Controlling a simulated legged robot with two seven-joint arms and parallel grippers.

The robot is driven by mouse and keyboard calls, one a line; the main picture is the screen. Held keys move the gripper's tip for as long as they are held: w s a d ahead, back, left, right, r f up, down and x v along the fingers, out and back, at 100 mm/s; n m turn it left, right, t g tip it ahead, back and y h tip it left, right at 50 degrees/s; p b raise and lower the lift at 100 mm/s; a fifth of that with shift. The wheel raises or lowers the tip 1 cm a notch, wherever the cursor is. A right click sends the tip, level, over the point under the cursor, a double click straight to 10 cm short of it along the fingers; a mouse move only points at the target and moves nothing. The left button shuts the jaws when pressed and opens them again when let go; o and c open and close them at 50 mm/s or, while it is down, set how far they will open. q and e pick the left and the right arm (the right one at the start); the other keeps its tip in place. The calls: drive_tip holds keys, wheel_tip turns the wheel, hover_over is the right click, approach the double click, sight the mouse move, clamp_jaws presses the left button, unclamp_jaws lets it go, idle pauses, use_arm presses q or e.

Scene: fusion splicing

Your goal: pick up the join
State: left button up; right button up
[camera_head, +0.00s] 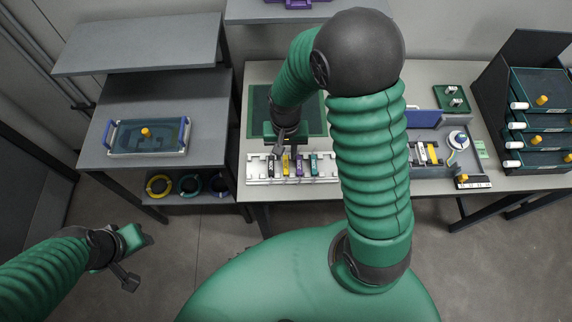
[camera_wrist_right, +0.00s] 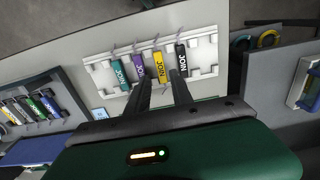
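Several joins stand in a row in a white rack (camera_head: 322,180) near the table's front edge. From left in the head view they are a black join (camera_head: 270,167), yellow join (camera_head: 286,166), purple join (camera_head: 299,167) and teal join (camera_head: 314,164). The right wrist view shows the same black (camera_wrist_right: 182,60), yellow (camera_wrist_right: 160,65), purple (camera_wrist_right: 140,68) and teal (camera_wrist_right: 119,73) joins in reverse order. My right gripper (camera_wrist_right: 160,80) is open and empty, its two fingers apart near the yellow join; contact cannot be told. My left gripper (camera_head: 140,260) appears open and empty over the floor.
A green mat (camera_head: 258,110) lies behind the rack. On the right are a splicing station (camera_head: 430,172) with more coloured pieces and a stack of trays (camera_head: 540,120). A clear-lidded tray (camera_head: 160,138) sits on the left shelf unit, with cable coils (camera_head: 190,184) below.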

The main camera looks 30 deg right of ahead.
sight(285, 164)
drive_tip(key=f, duration=0.1)
drive_tip(key=w+f, duration=0.1)
drive_tip(key=f, duration=0.1)
drive_tip(key=shift+w, duration=0.2)
drive_tip(key=f, duration=0.2)
drive_tip(key=s+f, duration=0.1)
drive_tip(key=f, duration=0.1)
drive_tip(key=shift+d+f, duration=0.15)
drive_tip(key=shift+f, duration=0.15)
drive_tip(key=shift+w+f, duration=0.1)
drive_tip(key=shift+f, duration=0.05)
drive_tip(key=shift+w, duration=0.15)
drive_tip(key=shift+c, duration=0.5)
use_arm(q)
drive_tip(key=shift+w+f, duration=0.2)
drive_tip(key=shift+w, duration=0.2)
use_arm(e)
clamp_jaws()
use_arm(q)
drive_tip(key=shift+r, duration=0.1)
